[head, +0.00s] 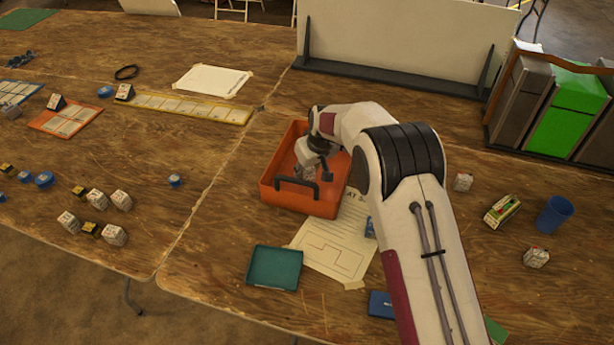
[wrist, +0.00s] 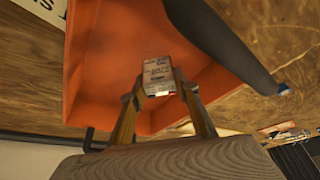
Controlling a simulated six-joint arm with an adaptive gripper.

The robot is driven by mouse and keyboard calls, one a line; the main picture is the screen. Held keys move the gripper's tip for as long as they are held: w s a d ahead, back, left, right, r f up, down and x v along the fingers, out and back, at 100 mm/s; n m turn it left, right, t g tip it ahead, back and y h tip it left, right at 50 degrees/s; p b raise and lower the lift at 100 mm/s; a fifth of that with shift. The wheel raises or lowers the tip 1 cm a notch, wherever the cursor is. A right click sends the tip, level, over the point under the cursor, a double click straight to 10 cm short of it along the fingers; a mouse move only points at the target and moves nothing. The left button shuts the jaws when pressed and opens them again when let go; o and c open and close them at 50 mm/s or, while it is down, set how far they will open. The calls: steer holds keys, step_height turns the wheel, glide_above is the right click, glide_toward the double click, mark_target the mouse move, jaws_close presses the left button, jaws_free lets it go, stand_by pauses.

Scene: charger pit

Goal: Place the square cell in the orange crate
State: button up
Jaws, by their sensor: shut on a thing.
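The orange crate (head: 325,208) stands on the table left of my arm, its black handle on the near side. It also fills much of the wrist view (wrist: 82,75). My gripper (head: 312,176) is down inside the crate's opening. In the wrist view my gripper (wrist: 160,88) has its two fingers shut on a small pale block with printed text, the square cell (wrist: 157,72). The cell is between the fingertips with the crate floor behind it. I cannot tell whether it touches the floor. In the head view the gripper and arm largely hide the cell.
A teal tray (head: 275,268) and a taped paper sheet (head: 335,245) lie near the crate. Several pale blocks (head: 97,199) sit at the left. A blue cup (head: 553,214) and a battery-like pack (head: 502,211) stand at the right. A white panel (head: 400,40) stands behind.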

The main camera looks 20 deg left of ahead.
mark_target(307, 177)
steer(key=shift+f, duration=1.45)
steer(key=shift+f, duration=0.15)
steer(key=o, duration=1.3)
steer(key=v, duration=1.2)
steer(key=shift+r, duration=0.2)
